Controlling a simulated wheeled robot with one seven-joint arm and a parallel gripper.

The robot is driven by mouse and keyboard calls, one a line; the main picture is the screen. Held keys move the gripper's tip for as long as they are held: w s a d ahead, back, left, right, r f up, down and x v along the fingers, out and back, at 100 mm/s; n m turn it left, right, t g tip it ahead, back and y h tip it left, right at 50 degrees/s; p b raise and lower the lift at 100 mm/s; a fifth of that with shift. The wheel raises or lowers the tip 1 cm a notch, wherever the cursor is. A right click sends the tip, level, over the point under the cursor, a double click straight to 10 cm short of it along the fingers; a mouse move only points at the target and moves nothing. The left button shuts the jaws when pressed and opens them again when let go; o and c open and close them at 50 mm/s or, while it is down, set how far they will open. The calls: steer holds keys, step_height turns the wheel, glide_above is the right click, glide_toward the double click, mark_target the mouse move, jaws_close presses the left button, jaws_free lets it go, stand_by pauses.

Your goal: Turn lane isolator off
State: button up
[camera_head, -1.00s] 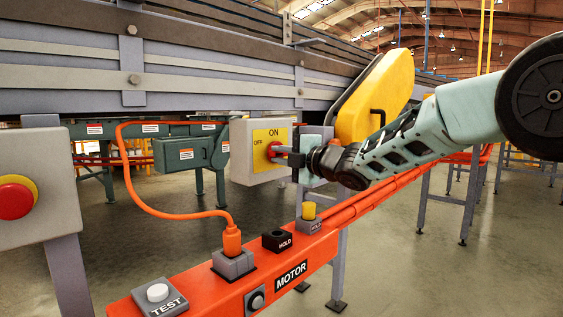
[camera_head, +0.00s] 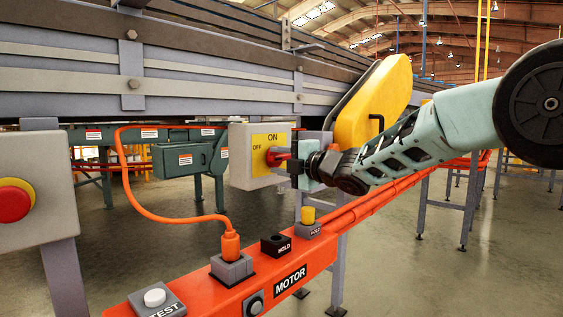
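The lane isolator is a grey box (camera_head: 239,176) with a yellow plate (camera_head: 266,140) marked ON at the top and OFF at the left. Its red rotary handle (camera_head: 277,156) sits at the middle of the plate and sticks out towards my gripper. My gripper (camera_head: 294,163) is just right of the box, with its dark fingertips at the handle's outer end. I cannot tell whether the fingers are closed on the handle, because they overlap it and look small. The handle's exact angle is also hard to read.
An orange rail (camera_head: 225,290) marked MOTOR runs below, carrying buttons and an orange cable plug (camera_head: 231,244). A red stop button (camera_head: 14,202) is on a grey panel at left. A yellow guard (camera_head: 375,100) stands close behind my arm. The conveyor side runs above.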

steer(key=shift+d, duration=0.1)
steer(key=p+v, duration=0.3)
steer(key=v, duration=1.4)
steer(key=shift+s, duration=0.2)
steer(key=shift+f, duration=0.1)
